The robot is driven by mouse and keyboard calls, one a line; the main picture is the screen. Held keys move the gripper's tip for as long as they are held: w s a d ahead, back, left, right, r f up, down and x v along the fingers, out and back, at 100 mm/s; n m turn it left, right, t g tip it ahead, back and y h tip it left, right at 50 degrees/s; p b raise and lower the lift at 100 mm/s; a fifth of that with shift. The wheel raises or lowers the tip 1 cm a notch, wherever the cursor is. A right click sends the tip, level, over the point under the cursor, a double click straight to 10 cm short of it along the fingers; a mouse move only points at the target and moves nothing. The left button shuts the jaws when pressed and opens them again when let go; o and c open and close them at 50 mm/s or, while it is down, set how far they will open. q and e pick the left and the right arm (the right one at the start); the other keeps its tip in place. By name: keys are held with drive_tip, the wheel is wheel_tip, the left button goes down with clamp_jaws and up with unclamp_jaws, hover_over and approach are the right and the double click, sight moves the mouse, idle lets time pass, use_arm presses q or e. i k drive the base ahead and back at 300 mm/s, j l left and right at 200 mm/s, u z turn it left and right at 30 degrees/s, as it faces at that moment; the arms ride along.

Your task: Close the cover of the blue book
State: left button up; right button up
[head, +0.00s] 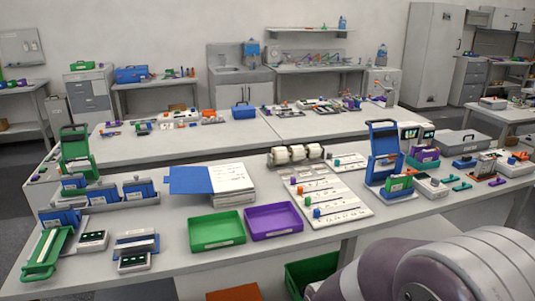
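The blue book lies open on the near table, left of centre in the head view. Its blue cover (189,180) is spread out flat to the left. Its white pages (233,178) face up on the right, with small print on the top page. Neither gripper shows in the view. A large rounded grey and purple part at the bottom right looks like a link of my own arm, and no fingers show on it.
A green tray (216,243) and a purple tray (273,233) stand just in front of the book. A white board with coloured pieces (325,212) lies to its right. Blue holders (140,190) stand to its left. Bare table shows around the cover's near edge.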

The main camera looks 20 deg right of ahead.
sight(181, 179)
drive_tip(key=i+j+z, duration=0.2)
drive_tip(key=i, duration=0.4)
drive_tip(key=i+z, duration=0.25)
drive_tip(key=i, duration=0.3)
drive_tip(key=k+j, duration=0.1)
drive_tip(key=j, duration=0.4)
drive_tip(key=k+j, duration=0.1)
drive_tip(key=j, duration=0.4)
drive_tip(key=k+j, duration=0.1)
drive_tip(key=j, duration=0.35)
drive_tip(key=i+l+z, duration=0.55)
drive_tip(key=i+l, duration=0.05)
drive_tip(key=i, duration=0.05)
